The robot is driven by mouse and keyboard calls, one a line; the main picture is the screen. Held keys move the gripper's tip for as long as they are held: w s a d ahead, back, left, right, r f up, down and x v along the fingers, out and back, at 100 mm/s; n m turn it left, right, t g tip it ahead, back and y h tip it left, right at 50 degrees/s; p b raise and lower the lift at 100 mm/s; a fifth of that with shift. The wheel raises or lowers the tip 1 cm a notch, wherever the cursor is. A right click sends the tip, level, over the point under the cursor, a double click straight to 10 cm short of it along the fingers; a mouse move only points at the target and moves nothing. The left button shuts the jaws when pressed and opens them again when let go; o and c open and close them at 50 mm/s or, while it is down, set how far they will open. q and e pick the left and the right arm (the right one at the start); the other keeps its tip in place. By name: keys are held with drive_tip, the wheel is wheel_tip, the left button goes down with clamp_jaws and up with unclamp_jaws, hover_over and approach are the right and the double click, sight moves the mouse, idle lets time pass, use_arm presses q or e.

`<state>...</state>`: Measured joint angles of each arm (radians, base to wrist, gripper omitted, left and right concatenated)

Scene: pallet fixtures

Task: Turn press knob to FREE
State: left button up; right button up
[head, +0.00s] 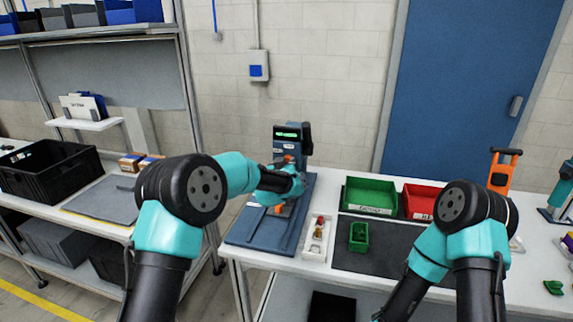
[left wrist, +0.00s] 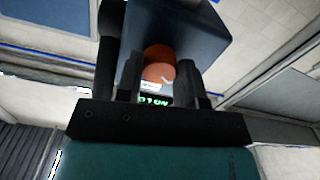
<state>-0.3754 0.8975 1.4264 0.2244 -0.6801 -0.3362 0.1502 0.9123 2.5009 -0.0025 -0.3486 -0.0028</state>
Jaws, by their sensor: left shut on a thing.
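The press (head: 292,136) is a dark blue-grey machine with a lit green display at its top, standing on a blue base plate (head: 262,232). My left gripper (head: 284,180) is at the front of the press, partly covering it. In the left wrist view the orange-red press knob (left wrist: 158,70) sits between the two fingers of my left gripper (left wrist: 160,82), which is shut on it. The display (left wrist: 154,100) shows green letters upside down, too small to read surely. My right arm reaches down at the right; its gripper is out of view.
Right of the press stand a narrow white tray (head: 318,238) with small parts, a green bin (head: 370,196), a red bin (head: 420,200) and a small green box (head: 359,237) on a dark mat. A black crate (head: 48,172) stands on the left shelf.

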use_arm(q)
drive_tip(key=m, duration=1)
drive_tip(key=shift+m, duration=0.4)
idle(0.4)
drive_tip(key=o, duration=0.9)
drive_tip(key=v, duration=1.7)
drive_tip(key=shift+s+a, duration=0.1)
drive_tip(key=shift+s, duration=0.1)
